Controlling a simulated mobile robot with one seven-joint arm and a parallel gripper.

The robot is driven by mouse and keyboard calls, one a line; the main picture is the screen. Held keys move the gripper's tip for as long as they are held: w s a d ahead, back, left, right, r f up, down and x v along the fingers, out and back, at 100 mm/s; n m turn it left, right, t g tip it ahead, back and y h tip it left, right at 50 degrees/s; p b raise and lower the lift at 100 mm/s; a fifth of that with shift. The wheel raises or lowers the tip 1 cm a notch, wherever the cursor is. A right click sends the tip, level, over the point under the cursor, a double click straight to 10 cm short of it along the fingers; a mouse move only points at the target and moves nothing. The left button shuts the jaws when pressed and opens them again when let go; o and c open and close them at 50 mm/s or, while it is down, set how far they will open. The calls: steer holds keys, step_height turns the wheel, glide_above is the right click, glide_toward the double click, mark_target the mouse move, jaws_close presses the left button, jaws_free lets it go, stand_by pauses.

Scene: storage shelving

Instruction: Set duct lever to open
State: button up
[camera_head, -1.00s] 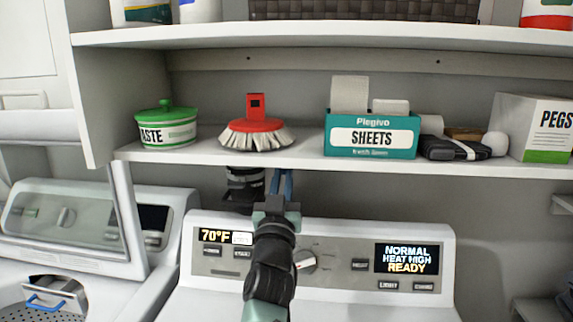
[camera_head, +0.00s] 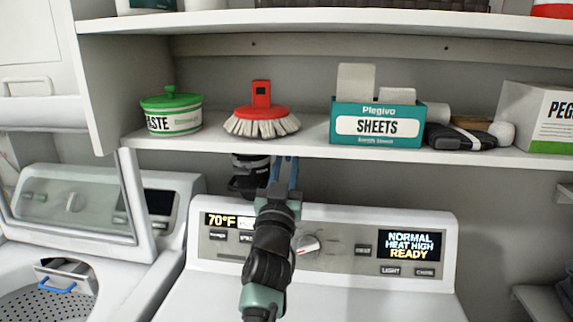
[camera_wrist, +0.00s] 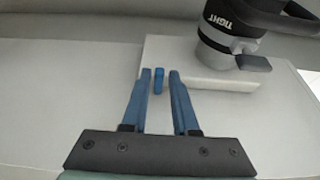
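A black duct fitting (camera_head: 248,175) hangs under the shelf, behind and left of my gripper. In the wrist view, the fitting (camera_wrist: 230,28) is marked TIGHT and has a dark grey tab (camera_wrist: 254,63) at its lower edge. My gripper (camera_head: 285,160) points up under the shelf. In the wrist view, my gripper's blue fingers (camera_wrist: 160,74) are open. A small blue piece (camera_wrist: 158,80) stands between the fingertips, with narrow gaps on both sides. I cannot tell whether it is part of the duct lever. The tab lies right of the fingers, apart from them.
The shelf (camera_head: 330,155) above holds a green tub (camera_head: 172,112), a red brush (camera_head: 261,112), a SHEETS box (camera_head: 376,125) and a PEGS box (camera_head: 545,115). Below is a dryer panel (camera_head: 330,245) with a knob (camera_head: 308,245). An open washer (camera_head: 80,240) stands left.

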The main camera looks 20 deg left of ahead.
steer(key=shift+s, duration=0.1)
steer(key=p+v, duration=0.1)
steer(key=v, duration=1.1)
steer(key=shift+s, duration=0.35)
steer(key=shift+d+f, duration=0.1)
